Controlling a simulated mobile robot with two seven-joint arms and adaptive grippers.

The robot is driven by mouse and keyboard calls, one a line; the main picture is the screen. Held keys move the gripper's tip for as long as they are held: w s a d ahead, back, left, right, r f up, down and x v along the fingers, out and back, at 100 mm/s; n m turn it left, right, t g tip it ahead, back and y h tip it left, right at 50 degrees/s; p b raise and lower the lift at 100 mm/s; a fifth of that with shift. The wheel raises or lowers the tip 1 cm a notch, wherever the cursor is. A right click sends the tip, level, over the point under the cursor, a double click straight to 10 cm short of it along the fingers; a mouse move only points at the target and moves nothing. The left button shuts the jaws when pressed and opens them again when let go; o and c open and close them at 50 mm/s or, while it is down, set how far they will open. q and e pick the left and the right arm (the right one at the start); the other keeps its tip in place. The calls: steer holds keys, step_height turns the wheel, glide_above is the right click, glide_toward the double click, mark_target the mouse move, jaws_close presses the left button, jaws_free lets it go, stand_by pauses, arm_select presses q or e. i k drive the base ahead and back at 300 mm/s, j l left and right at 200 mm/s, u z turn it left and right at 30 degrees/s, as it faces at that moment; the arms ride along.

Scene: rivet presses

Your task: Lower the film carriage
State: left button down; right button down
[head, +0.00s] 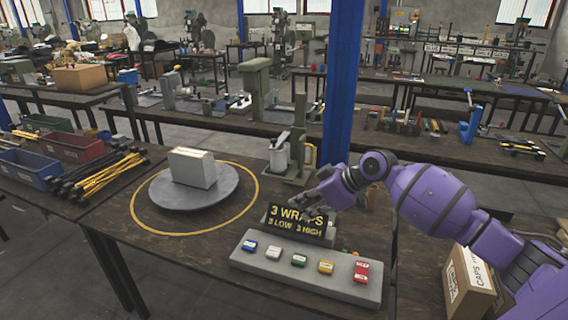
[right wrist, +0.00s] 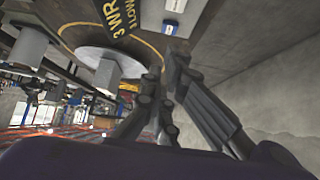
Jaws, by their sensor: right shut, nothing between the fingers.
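The film carriage with its pale roll (head: 280,156) sits low on a grey-green mast (head: 299,135) behind the turntable. A grey button panel (head: 248,261) lies at the table's front, with blue (head: 249,245), white (head: 273,253), green (head: 299,260), yellow (head: 326,267) and red (head: 361,272) buttons. A black sign (head: 297,222) reading "3 WRAPS, 3 LOW 3 HIGH" stands behind it. In the right wrist view, the fingers (right wrist: 163,82) show near the blue button (right wrist: 169,29). My left gripper is not in view.
Bins and yellow-black rods (head: 100,178) lie at the left. A blue post (head: 341,85) rises behind the mast. A cardboard box (head: 470,283) is at right.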

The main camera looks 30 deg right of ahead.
mark_target(296, 161)
steer(key=i+l, duration=0.9)
steer(key=i, duration=0.15)
